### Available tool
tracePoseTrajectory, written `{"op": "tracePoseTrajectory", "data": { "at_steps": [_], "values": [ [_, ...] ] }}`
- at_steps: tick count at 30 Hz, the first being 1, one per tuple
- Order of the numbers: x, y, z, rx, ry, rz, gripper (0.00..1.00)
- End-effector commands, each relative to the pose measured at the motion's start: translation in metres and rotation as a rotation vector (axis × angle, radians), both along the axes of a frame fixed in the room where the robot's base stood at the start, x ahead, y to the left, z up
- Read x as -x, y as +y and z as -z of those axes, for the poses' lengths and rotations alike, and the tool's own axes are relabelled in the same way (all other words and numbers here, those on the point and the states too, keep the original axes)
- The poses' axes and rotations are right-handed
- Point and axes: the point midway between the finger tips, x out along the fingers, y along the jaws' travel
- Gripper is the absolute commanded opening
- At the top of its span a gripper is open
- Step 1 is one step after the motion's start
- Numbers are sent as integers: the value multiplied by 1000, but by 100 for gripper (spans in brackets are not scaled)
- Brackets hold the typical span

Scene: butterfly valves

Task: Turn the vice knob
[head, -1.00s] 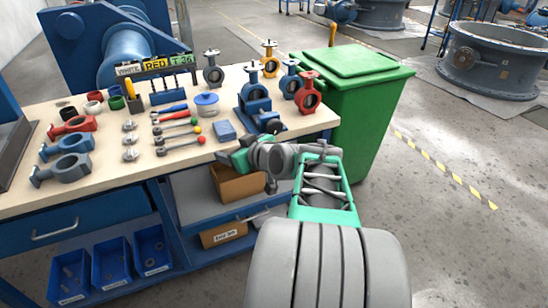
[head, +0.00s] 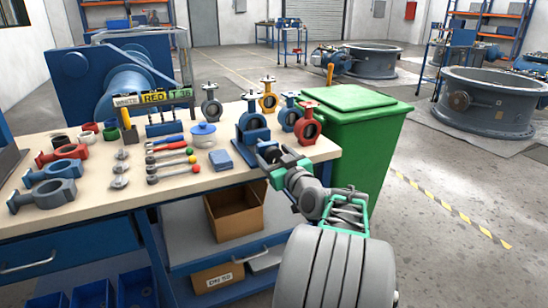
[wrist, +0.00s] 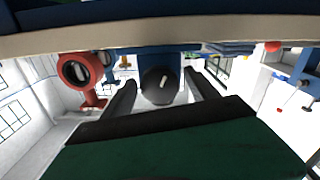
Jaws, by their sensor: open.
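The blue vice (head: 250,132) stands near the right front corner of the workbench, with a valve body in it. In the wrist view its dark round knob (wrist: 158,86) with a pale handle bar faces me. My gripper (head: 272,156) is at the bench edge, right in front of the vice, and hides the knob in the head view. In the wrist view my gripper (wrist: 164,95) is open, with one finger on each side of the knob. I cannot tell whether the fingers touch it.
A red valve (head: 307,126) stands close to the right of the vice and also shows in the wrist view (wrist: 80,72). The green bin (head: 360,150) stands right of the workbench (head: 95,205).

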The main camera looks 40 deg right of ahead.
Motion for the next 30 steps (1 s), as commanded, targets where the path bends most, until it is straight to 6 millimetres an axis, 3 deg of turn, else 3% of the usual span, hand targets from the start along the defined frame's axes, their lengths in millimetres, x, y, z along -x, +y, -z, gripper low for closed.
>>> {"op": "tracePoseTrajectory", "data": {
  "at_steps": [3, 25, 30],
  "values": [
    [0, 0, 0, 0, 0, 0, 67],
    [1, 0, 0, 0, 1, 0, 8],
    [1, 0, 1, -36, -11, 0, 6]
  ]
}}
